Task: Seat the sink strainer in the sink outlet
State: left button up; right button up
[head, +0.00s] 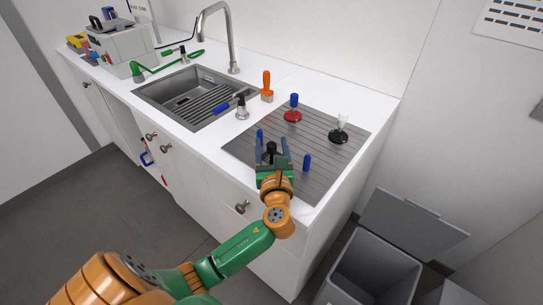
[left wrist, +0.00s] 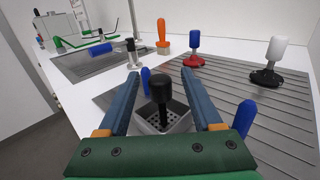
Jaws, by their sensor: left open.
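The sink strainer looks like a grey square basket with holes (left wrist: 152,126) and an upright black knob (left wrist: 161,92). It is on the ribbed drainboard (head: 330,118); in the head view its dark knob (head: 271,149) shows between my left fingers. My left gripper (head: 271,143) is open, with one blue finger on each side of the knob in the picture. I see no contact; how deep the knob is between the fingers I cannot tell. The sink basin (head: 160,92) is at the upper left of the drainboard; I cannot make out its outlet. My right gripper is not in view.
Blue uprights (head: 307,162) (head: 260,136) stand close to the gripper. A red-based blue-handled tool (head: 293,112), a black-based white-handled one (head: 338,135), an orange brush (head: 267,88) and a soap pump (head: 242,108) stand behind. A faucet (head: 231,45) rises behind the sink.

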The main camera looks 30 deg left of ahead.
pick_arm(q)
jog(key=shift+s+d+r, duration=0.1)
jog(key=shift+s, duration=0.05)
jog(key=c, duration=1)
grip_shut()
